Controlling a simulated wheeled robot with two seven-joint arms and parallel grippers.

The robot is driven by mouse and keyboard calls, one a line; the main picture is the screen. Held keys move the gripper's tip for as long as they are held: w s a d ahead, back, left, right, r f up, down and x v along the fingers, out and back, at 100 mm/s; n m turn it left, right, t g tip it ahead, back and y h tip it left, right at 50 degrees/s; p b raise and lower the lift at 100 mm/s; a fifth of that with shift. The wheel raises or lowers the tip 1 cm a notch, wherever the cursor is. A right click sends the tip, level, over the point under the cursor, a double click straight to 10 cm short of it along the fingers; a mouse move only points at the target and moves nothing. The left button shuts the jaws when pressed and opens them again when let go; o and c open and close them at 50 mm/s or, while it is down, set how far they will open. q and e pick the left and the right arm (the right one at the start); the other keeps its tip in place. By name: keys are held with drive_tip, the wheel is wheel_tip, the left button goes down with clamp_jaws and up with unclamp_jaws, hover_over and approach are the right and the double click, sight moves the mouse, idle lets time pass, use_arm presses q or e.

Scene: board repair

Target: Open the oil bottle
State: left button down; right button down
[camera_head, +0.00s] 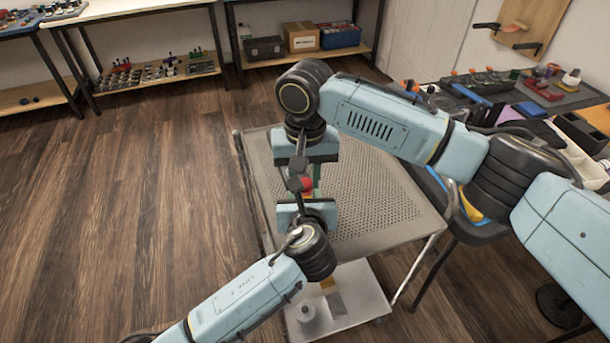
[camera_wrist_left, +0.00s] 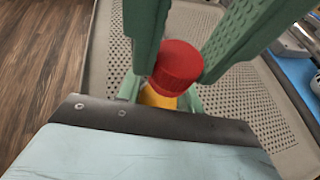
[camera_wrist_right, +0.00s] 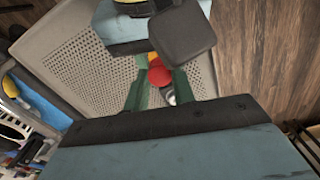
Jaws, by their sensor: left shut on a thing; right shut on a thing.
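The oil bottle has a red cap and a yellow body. In the left wrist view the red cap (camera_wrist_left: 177,66) sits on top of the yellow body (camera_wrist_left: 158,98). My left gripper (camera_wrist_left: 160,92) is shut around the yellow body, partly hiding it. My right gripper (camera_wrist_right: 160,82) has its green fingers on either side of the red cap (camera_wrist_right: 160,75) and is shut on it. In the head view the bottle is mostly hidden between my two grippers, with the red cap (camera_head: 307,185) just showing.
A grey perforated cart top (camera_head: 385,205) lies under the grippers, with a lower shelf (camera_head: 350,305) below. A workbench with tools and bins (camera_head: 540,95) stands at the right. Shelves with boxes (camera_head: 302,38) stand at the back. Wooden floor is open at the left.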

drive_tip(key=n, duration=0.4)
drive_tip(key=shift+n, duration=0.3)
drive_tip(key=c, duration=1.2)
unclamp_jaws()
drive_tip(key=shift+o, duration=0.2)
drive_tip(key=shift+r, duration=2.4)
drive_tip(key=shift+c, duration=0.5)
drive_tip(key=shift+r+m, duration=1.1)
drive_tip(key=shift+r, duration=0.35)
drive_tip(key=shift+f, duration=3.9)
